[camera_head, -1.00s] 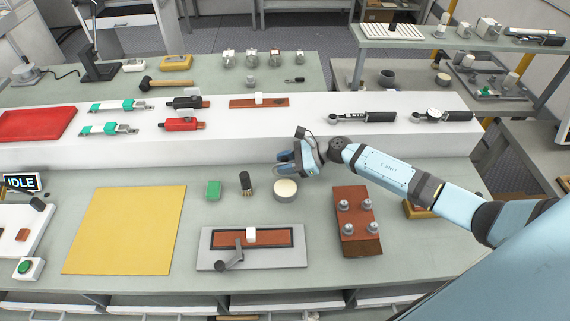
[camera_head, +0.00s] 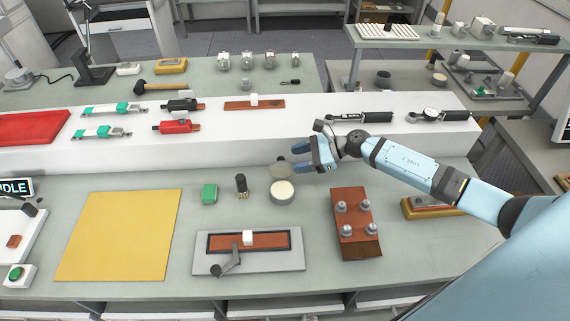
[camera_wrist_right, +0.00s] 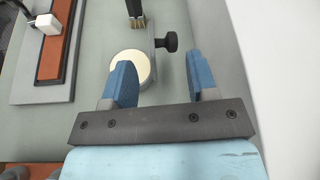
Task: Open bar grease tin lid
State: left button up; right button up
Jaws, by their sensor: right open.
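The grease tin (camera_head: 282,192) is a short round can on the bench, with cream-coloured contents showing at its top. Its lid (camera_head: 280,169) stands raised at the tin's far edge, with a dark knob on its back. In the right wrist view the tin (camera_wrist_right: 134,66) shows its cream top, and the lid's knob (camera_wrist_right: 168,42) sticks out to the right. My right gripper (camera_head: 299,160) is open and empty, just right of the raised lid and apart from it. It also shows in the wrist view (camera_wrist_right: 158,72), fingers spread. My left gripper is out of view.
A brown block with metal knobs (camera_head: 355,246) is to the right, and a grey fixture (camera_head: 210,262) in front. The white raised shelf (camera_head: 230,147) runs behind.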

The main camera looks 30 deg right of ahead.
jog(key=b+v, duration=0.1)
jog(key=v, duration=0.7)
dwell(0.4)
